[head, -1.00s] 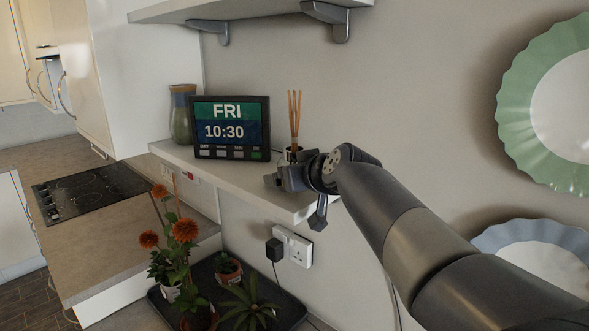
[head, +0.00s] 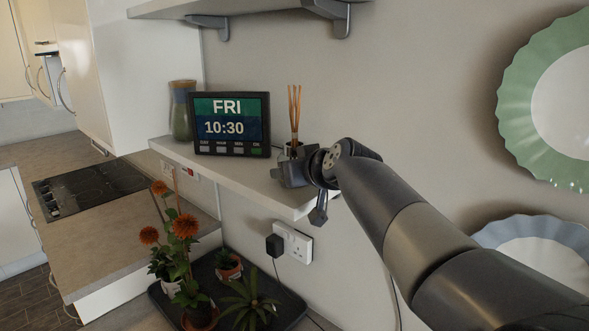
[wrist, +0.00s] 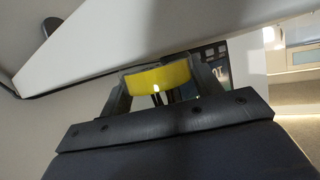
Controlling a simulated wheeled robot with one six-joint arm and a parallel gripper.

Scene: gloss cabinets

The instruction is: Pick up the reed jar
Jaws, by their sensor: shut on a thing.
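The reed jar (head: 294,118) stands near the right end of the shelf, its thin orange-brown reeds pointing up. My gripper (head: 285,170) is at the jar from the right front and hides most of its body in the head view. In the wrist view a curved yellow surface (wrist: 158,77), apparently the jar's side, lies between the two fingers of my gripper (wrist: 165,85). The fingers are shut on it. I cannot tell whether the jar's base touches the shelf.
A clock display (head: 230,124) and a green-brown vase (head: 182,110) stand left on the white shelf (head: 225,172). Another shelf (head: 240,8) hangs above. Potted plants (head: 185,255) stand on a dark tray below. Plates (head: 550,100) hang on the right wall.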

